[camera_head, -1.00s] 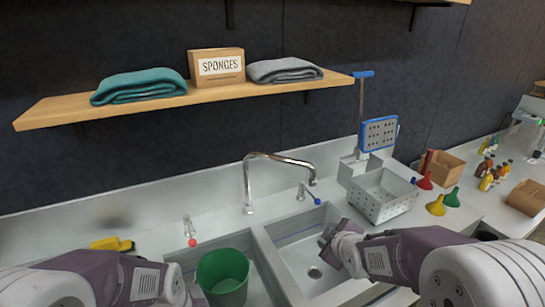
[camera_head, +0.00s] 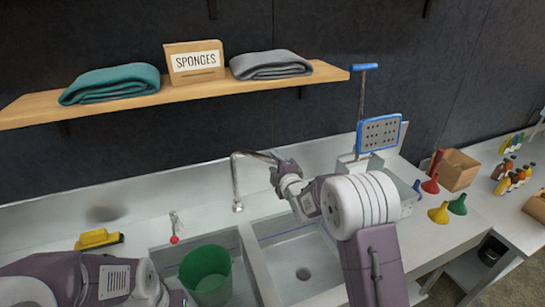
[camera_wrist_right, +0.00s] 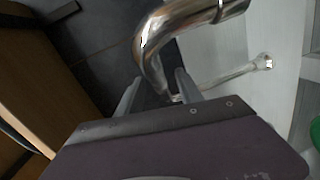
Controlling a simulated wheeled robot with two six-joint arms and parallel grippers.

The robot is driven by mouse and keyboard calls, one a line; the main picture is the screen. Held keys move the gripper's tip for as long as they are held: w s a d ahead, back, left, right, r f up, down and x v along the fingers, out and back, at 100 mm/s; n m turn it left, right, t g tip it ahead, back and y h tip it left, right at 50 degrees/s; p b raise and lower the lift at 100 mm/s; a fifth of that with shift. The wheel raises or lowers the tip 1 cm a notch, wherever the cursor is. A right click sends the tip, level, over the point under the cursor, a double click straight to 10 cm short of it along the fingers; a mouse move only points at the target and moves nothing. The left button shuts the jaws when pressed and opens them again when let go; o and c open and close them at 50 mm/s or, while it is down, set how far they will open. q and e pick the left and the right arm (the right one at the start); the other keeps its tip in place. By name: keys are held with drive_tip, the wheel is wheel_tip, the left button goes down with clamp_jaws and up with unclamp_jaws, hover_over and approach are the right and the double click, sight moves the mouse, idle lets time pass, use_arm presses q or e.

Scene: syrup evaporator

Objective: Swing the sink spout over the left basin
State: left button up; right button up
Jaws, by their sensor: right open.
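The chrome sink spout (camera_head: 236,180) rises behind the two basins and arches to the right, toward the right basin (camera_head: 292,285). The left basin (camera_head: 165,262) has a green bucket (camera_head: 205,277) in it. My right gripper (camera_head: 277,168) is at the spout's outer part and hides its tip in the head view. In the right wrist view the curved spout (camera_wrist_right: 150,50) passes at the open fingers (camera_wrist_right: 158,92); I cannot tell whether they touch it. My left gripper (camera_head: 178,298) is low at the left, mostly hidden at the bottom edge.
A shelf (camera_head: 130,108) with cloths and a sponge box (camera_head: 195,62) runs above the sink. A yellow item (camera_head: 98,239) and a red-tipped tap (camera_head: 174,228) are at the left. A perforated basket (camera_head: 405,195) and funnels (camera_head: 438,213) stand at the right.

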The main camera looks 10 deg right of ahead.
drive_tip(key=shift+x, duration=0.75)
drive_tip(key=shift+w+a, duration=0.35)
drive_tip(key=shift+a, duration=0.05)
drive_tip(key=shift+d, duration=0.15)
drive_tip(key=shift+c, duration=1.2)
clamp_jaws()
